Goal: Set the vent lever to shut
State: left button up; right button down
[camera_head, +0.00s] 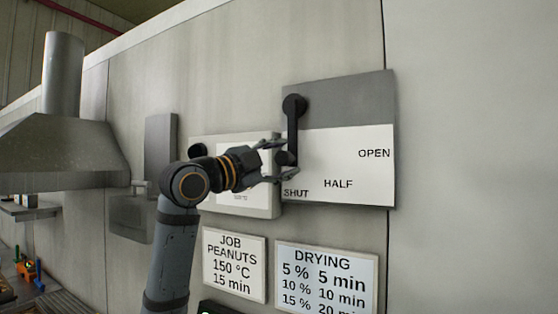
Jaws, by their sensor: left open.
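The vent lever (293,125) is a black arm on a round pivot at the upper left of its panel (340,100). It hangs nearly straight down, and its lower end is beside my gripper, just above the word SHUT. The panel's white lower part also bears HALF and OPEN, with OPEN highest at the right. My left gripper (286,160) is open, with its fingers above and below the lever's lower end. I cannot tell whether they touch it. My right gripper is not in view.
A pale box (270,205) is on the wall behind my left gripper. Two signs, JOB PEANUTS (235,262) and DRYING (326,275), hang below. A metal hood (60,150) is at the left. The wall right of the panel is bare.

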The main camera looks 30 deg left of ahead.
pick_arm(q)
jog(key=v, duration=0.7)
jog(key=shift+s, duration=0.15)
jog(key=shift+a, duration=0.1)
